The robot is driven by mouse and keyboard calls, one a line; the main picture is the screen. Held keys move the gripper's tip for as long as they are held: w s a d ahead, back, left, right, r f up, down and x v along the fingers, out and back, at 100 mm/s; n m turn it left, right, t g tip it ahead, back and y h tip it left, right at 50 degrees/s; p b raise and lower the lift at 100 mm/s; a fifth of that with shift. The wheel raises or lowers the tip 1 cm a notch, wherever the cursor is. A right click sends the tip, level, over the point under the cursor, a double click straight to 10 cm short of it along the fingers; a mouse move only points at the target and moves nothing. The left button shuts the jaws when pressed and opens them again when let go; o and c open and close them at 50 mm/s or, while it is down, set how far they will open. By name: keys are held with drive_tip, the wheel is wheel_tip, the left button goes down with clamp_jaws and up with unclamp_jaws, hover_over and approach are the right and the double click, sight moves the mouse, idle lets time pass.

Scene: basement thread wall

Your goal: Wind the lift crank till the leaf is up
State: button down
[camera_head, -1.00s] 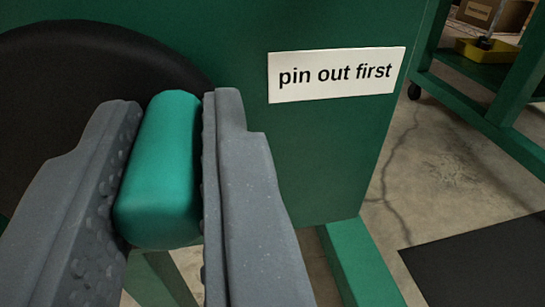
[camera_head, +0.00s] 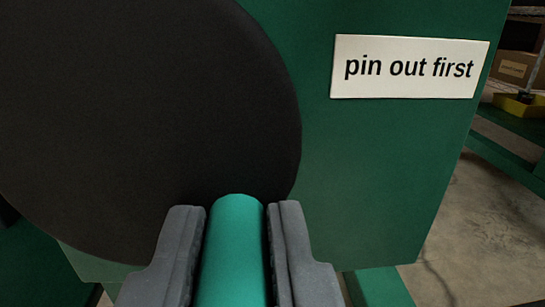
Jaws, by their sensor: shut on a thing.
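My gripper (camera_head: 236,222) is at the bottom middle, its two grey fingers shut on a teal-green crank handle (camera_head: 234,250). The handle lies between the fingers, with its rounded end showing between the fingertips. Behind it a large dark round disc (camera_head: 150,110) fills the left of the view, in front of a green housing (camera_head: 385,180). How the handle joins the disc is hidden. The lift leaf is not recognisable in this view.
A white sign (camera_head: 409,67) reading "pin out first" is on the green housing. Green frame rails, a yellow tray (camera_head: 518,104) and a cardboard box (camera_head: 514,67) stand at the right. Bare concrete floor (camera_head: 480,225) shows at lower right.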

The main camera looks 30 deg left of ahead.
sight(152, 249)
drive_tip(key=shift+s+f, duration=0.1)
drive_tip(key=shift+f, duration=0.25)
drive_tip(key=a, duration=0.1)
drive_tip(key=s+a+f, duration=0.1)
drive_tip(key=s+a, duration=0.1)
drive_tip(key=shift+a+f+p, duration=0.25)
drive_tip(key=shift+p, duration=0.1)
drive_tip(key=shift+r, duration=0.1)
drive_tip(key=c, duration=1.3)
unclamp_jaws()
drive_tip(key=shift+r, duration=0.15)
drive_tip(key=shift+d, duration=0.1)
drive_tip(key=shift+w+d, duration=0.2)
drive_tip(key=shift+w+d+r, duration=0.15)
drive_tip(key=shift+w+d, duration=0.05)
drive_tip(key=shift+d, duration=0.1)
drive_tip(key=shift+c, duration=0.3)
